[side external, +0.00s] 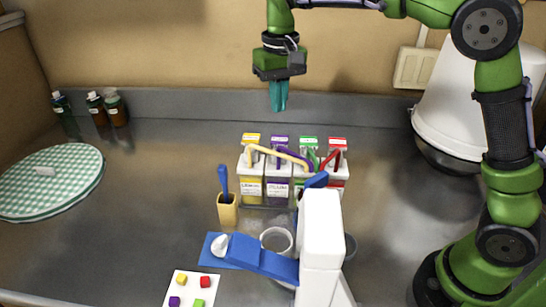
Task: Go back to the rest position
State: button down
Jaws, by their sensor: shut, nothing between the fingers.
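My gripper (279,95) hangs in the air near the back of the counter, pointing down, above and behind the row of buckets. Its teal fingers are together and hold nothing. My green arm reaches in from the right.
A white device with a blue arm (320,240) stands in front of the buckets. A yellow cup (227,210) holds a blue tool. A white card (190,289) bears small coloured cubes. A checkered round mat (50,180), small bottles (115,108) and a white dome (455,105) stand aside.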

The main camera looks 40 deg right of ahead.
jog(key=s+d+t+y, duration=0.1)
jog(key=s+d+t, duration=0.1)
jog(key=s, duration=0.8)
jog(key=s+d+f+m+t+y, duration=0.1)
jog(key=s+d+t, duration=0.2)
jog(key=s, duration=0.8)
jog(key=shift+s+t, duration=0.3)
jog(key=shift+t, duration=0.6)
jog(key=shift+f, duration=0.1)
